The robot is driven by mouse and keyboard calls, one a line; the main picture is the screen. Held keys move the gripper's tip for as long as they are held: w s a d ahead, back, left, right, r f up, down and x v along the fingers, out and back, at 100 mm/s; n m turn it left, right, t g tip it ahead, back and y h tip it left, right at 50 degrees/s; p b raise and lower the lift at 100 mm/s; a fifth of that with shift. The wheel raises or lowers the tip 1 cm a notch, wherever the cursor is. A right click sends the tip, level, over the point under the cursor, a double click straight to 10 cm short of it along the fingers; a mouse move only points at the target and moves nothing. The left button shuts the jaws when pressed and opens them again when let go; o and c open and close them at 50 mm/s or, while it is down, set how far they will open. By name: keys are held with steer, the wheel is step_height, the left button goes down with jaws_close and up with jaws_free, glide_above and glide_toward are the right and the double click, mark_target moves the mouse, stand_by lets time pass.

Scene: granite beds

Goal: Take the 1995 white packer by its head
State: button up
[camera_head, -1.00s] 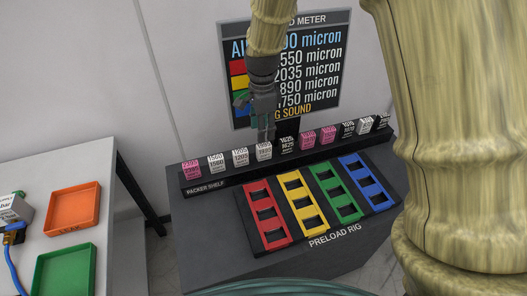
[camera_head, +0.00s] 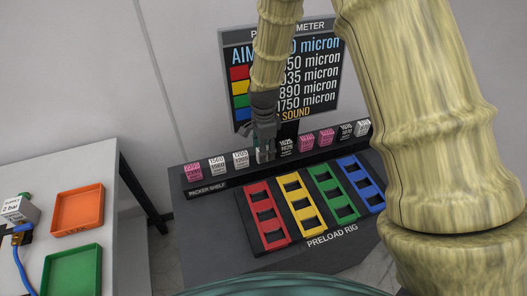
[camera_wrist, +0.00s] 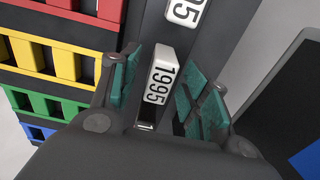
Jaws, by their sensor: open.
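The 1995 white packer (camera_wrist: 161,78) stands on the dark packer shelf (camera_head: 205,187); its black number shows clearly in the wrist view. My gripper (camera_wrist: 156,84) is open, with one green-padded finger on each side of this packer's head. In the head view my gripper (camera_head: 265,148) is low over the shelf and hides most of this packer.
White packers stand close on the left, and black and pink packers (camera_head: 307,140) on the right. The preload rig (camera_head: 290,237) with red, yellow, green and blue frames lies in front. The meter board (camera_head: 317,92) stands behind. Orange (camera_head: 77,209) and green trays (camera_head: 72,270) lie at left.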

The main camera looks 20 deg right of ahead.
steer(key=shift+f, duration=0.65)
jaws_close()
steer(key=shift+r, duration=0.2)
steer(key=shift+r+b, duration=0.5)
steer(key=shift+r, duration=0.05)
steer(key=shift+r+b, duration=0.5)
steer(key=shift+r, duration=0.35)
steer(key=s+a+r+b, duration=0.2)
steer(key=s+b, duration=0.3)
steer(key=s, duration=1.1)
steer(key=shift+a, duration=0.1)
